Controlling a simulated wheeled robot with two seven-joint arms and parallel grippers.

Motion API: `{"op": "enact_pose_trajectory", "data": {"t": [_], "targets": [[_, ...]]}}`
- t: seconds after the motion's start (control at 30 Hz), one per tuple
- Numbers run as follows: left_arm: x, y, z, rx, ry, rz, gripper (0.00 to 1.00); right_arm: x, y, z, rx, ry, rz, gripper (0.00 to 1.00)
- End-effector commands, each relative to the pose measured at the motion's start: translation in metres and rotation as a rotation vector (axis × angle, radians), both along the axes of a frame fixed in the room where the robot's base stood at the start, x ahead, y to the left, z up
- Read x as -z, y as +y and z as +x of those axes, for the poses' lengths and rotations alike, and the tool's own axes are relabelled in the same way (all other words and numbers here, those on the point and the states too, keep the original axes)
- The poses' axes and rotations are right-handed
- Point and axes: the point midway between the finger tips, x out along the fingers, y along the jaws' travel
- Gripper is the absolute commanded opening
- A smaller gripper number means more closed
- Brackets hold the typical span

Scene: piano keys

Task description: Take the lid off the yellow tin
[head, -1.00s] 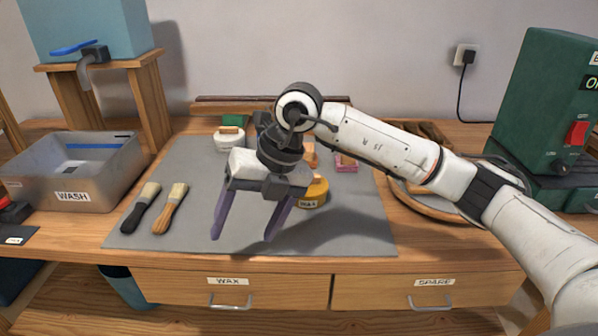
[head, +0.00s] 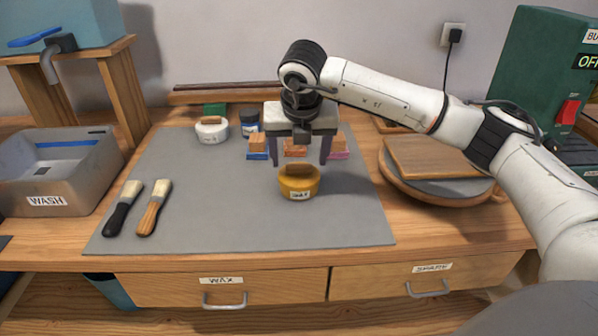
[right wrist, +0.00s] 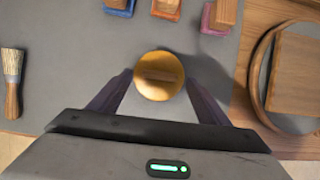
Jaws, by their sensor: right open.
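The lid is on. In the right wrist view the tin (right wrist: 159,76) shows from above, between and beyond the finger tips. My right gripper (head: 299,162) is open and empty, pointing down, above and just behind the tin in the head view. Its fingers do not appear to touch the tin. My left gripper is not in view.
Several wood-topped blocks (head: 296,147) stand behind the tin. A white tin (head: 212,130) and a dark jar (head: 250,124) are further back. Two brushes (head: 153,208) lie left on the mat (head: 230,220). A round turntable (head: 440,185) with a board stands right. The wash basin (head: 60,180) is left.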

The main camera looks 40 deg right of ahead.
Motion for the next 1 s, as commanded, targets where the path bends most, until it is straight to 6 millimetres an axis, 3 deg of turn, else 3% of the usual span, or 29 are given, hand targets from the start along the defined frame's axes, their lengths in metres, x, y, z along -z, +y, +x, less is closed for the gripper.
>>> {"op": "enact_pose_trajectory", "data": {"t": [0.2, 0.43, 0.7, 1.0], "targets": [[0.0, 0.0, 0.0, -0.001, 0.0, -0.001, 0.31, 0.021, -0.005, 0.007, 0.0, 0.001, 0.001, 0.7], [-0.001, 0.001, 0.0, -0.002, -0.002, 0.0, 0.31, 0.022, -0.005, 0.007, 0.0, 0.0, 0.001, 0.7], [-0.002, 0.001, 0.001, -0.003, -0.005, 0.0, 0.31, 0.022, -0.005, 0.007, -0.001, -0.001, 0.002, 0.26], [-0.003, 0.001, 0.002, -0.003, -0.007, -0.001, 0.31, 0.016, -0.004, 0.008, -0.001, -0.004, 0.002, 0.26]]}}
